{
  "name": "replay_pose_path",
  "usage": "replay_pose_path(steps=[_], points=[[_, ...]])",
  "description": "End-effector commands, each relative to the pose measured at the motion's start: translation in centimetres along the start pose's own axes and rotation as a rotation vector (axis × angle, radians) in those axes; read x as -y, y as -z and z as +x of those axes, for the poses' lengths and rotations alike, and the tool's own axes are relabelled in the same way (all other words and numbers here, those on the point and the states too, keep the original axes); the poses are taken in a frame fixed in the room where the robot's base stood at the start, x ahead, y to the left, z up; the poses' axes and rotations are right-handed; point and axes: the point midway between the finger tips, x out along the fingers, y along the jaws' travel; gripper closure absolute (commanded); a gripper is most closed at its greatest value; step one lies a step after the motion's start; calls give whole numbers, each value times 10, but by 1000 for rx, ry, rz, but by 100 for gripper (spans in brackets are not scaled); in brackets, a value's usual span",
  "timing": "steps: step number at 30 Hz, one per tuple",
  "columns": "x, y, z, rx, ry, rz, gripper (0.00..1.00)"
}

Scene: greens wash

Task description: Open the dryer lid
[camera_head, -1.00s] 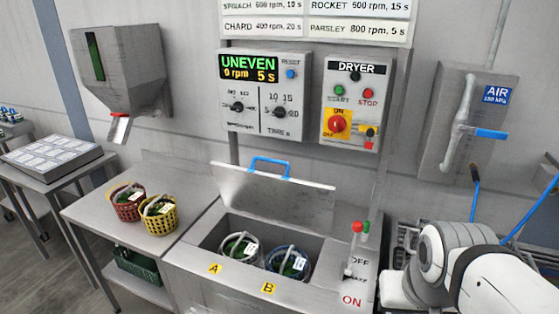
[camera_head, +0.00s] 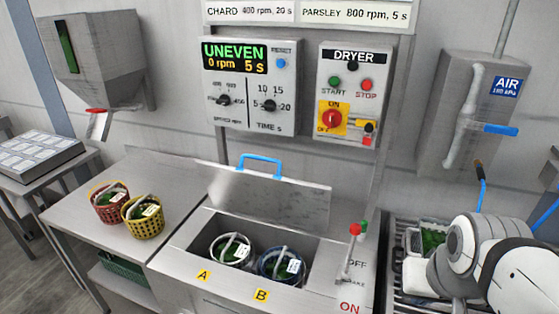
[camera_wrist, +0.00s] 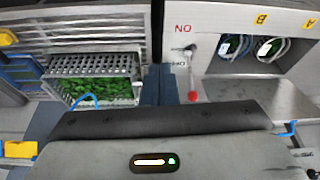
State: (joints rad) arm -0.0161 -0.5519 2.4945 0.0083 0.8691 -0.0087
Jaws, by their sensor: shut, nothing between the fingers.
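The dryer lid (camera_head: 268,197) stands raised at the back of the dryer, tilted up, with its blue handle (camera_head: 260,160) along the top edge. The dryer tub (camera_head: 312,250) is uncovered, with basket A (camera_head: 231,250) and basket B (camera_head: 281,264) holding greens inside. In the wrist view the lid (camera_wrist: 280,98) and blue handle (camera_wrist: 288,131) show at right. My gripper (camera_wrist: 160,72) is shut and empty, apart from the lid, right of the dryer. In the head view my arm shows at right, but its fingertips are hidden.
A brake lever (camera_head: 349,255) with a red knob stands right of the tub. A crate of greens (camera_wrist: 105,90) sits on a rack beside the dryer. Red (camera_head: 108,205) and yellow (camera_head: 143,217) baskets stand on the left table. The control panel (camera_head: 250,85) reads UNEVEN, 0 rpm.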

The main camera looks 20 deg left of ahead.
Motion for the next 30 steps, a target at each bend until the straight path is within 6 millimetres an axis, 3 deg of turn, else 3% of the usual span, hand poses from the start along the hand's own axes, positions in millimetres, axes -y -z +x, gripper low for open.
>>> replay_pose_path(steps=[5, 12, 18, 21, 24, 30], points=[[38, 68, 24, -171, 86, -59, 100], [142, 197, 60, -564, 228, -122, 100], [229, 267, 87, -882, 259, -102, 100], [269, 285, 101, -1034, 241, -78, 100], [306, 290, 116, -1183, 200, -51, 100], [364, 264, 143, -1448, 64, 0, 100]])
